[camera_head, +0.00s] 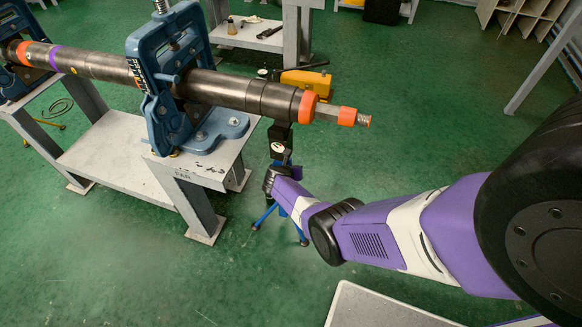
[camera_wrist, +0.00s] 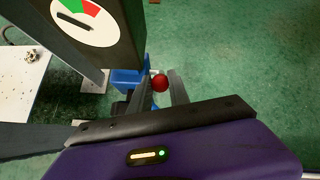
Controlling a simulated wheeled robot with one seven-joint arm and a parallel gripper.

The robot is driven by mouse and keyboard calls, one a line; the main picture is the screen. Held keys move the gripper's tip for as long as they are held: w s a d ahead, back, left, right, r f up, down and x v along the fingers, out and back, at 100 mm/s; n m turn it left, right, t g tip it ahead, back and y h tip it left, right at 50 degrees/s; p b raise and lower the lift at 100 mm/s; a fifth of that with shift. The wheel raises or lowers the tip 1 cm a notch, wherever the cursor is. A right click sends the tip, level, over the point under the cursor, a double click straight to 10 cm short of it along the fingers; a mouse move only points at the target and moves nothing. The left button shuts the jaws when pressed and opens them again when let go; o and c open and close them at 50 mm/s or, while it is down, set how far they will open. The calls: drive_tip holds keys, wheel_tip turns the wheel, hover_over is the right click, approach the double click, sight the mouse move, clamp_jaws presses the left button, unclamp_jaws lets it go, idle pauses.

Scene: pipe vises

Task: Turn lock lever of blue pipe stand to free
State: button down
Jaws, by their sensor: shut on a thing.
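The blue pipe stand shows in the head view, with a dark post (camera_head: 279,138) below the pipe's right end and blue legs (camera_head: 300,232) on the floor. In the wrist view its post (camera_wrist: 118,40) carries a white dial (camera_wrist: 85,22) with red and green sectors and a black bar. The lock lever's red ball knob (camera_wrist: 160,83) is between my fingers. My gripper (camera_wrist: 163,80) is shut on this knob beside the post; it also shows beside the post in the head view (camera_head: 284,163). The lever's shaft is hidden behind the knob and fingers.
A long dark pipe (camera_head: 235,90) with orange bands runs through a blue vise (camera_head: 165,75) on a grey table (camera_head: 200,165), its right end above my gripper. A yellow tool (camera_head: 305,80) lies behind. Green floor (camera_head: 420,120) is clear to the right.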

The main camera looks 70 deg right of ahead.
idle(0.3)
drive_tip(key=c, duration=1.5)
unclamp_jaws()
drive_tip(key=shift+d, duration=0.1)
drive_tip(key=p+v, duration=0.4)
drive_tip(key=v, duration=0.3)
drive_tip(key=shift+a+r, duration=0.25)
drive_tip(key=shift+r, duration=0.15)
drive_tip(key=shift+c, duration=0.2)
